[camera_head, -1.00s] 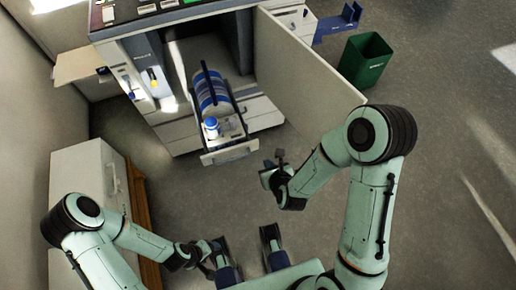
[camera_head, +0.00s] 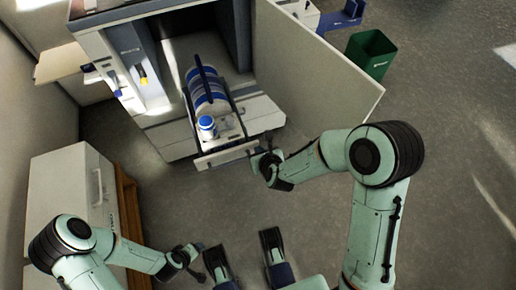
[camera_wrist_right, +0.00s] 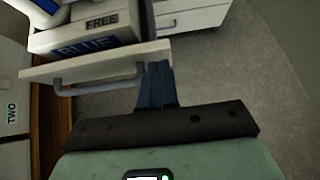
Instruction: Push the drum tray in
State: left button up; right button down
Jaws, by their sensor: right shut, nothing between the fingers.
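The drum tray (camera_head: 226,154) is pulled out of the open machine, with its pale front panel and bar handle facing me. On it lie a white drum with blue bands (camera_head: 207,92) and a small blue-capped container (camera_head: 206,127). My right gripper (camera_head: 256,152) is shut and empty at the right end of the tray's front. In the right wrist view its dark blue fingers (camera_wrist_right: 155,85) point at the front panel (camera_wrist_right: 98,67) near its right end; I cannot tell whether they touch. My left gripper (camera_head: 197,262) is low at the left, away from the tray, its jaws unclear.
The machine's open door panel (camera_head: 320,65) stands right of the tray, close to my right arm. A green bin (camera_head: 369,53) stands behind it. A white cabinet (camera_head: 72,200) is at the left. Floor in front of the tray is clear.

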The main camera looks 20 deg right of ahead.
jog(key=shift+w, duration=0.6)
